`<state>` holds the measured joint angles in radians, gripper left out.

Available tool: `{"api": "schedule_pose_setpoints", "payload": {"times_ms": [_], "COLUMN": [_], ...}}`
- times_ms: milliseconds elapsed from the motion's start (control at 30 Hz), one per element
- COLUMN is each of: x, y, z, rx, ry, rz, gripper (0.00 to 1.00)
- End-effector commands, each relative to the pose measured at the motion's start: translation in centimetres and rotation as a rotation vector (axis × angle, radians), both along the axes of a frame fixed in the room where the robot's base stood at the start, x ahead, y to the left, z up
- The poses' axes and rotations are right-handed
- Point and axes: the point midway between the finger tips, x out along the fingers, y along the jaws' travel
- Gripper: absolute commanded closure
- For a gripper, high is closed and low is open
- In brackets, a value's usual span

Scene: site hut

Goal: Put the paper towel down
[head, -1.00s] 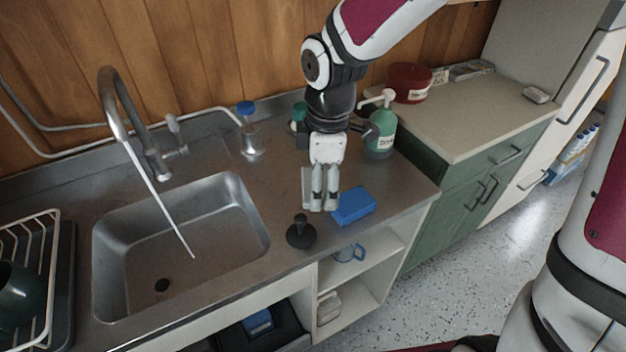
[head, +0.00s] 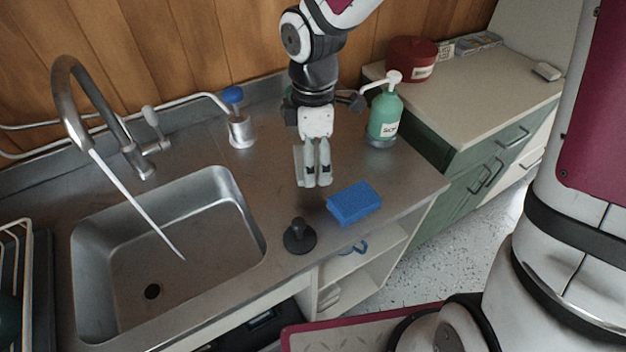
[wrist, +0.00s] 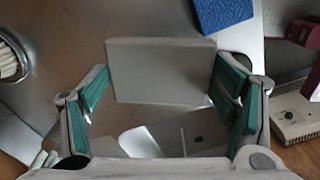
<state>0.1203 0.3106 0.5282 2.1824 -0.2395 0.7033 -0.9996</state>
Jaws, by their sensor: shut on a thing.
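My gripper (head: 317,184) points down over the steel counter, between the sink and the blue sponge. It is shut on the paper towel (wrist: 160,72), which shows in the wrist view as a flat pale grey rectangle between the fingers. In the head view only a thin grey strip of the paper towel (head: 299,166) shows at the left of the fingers. I cannot tell whether its lower edge touches the counter (head: 265,190).
A blue sponge (head: 354,203) lies right of my gripper, and a black plunger-like stopper (head: 299,237) stands in front. The sink (head: 165,265) is at left.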

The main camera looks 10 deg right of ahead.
Motion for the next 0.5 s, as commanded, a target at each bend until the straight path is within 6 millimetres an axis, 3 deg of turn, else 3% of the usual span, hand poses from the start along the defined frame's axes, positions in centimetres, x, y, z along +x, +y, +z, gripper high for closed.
{"api": "schedule_pose_setpoints", "payload": {"times_ms": [367, 500], "x": [-0.1, -0.1], "y": [0.0, 0.0], "z": [-4.7, -6.5], "rx": [-0.001, -0.001], "ry": [0.005, 0.004], "rz": [0.002, 0.003], "gripper": [0.51, 0.59]}}
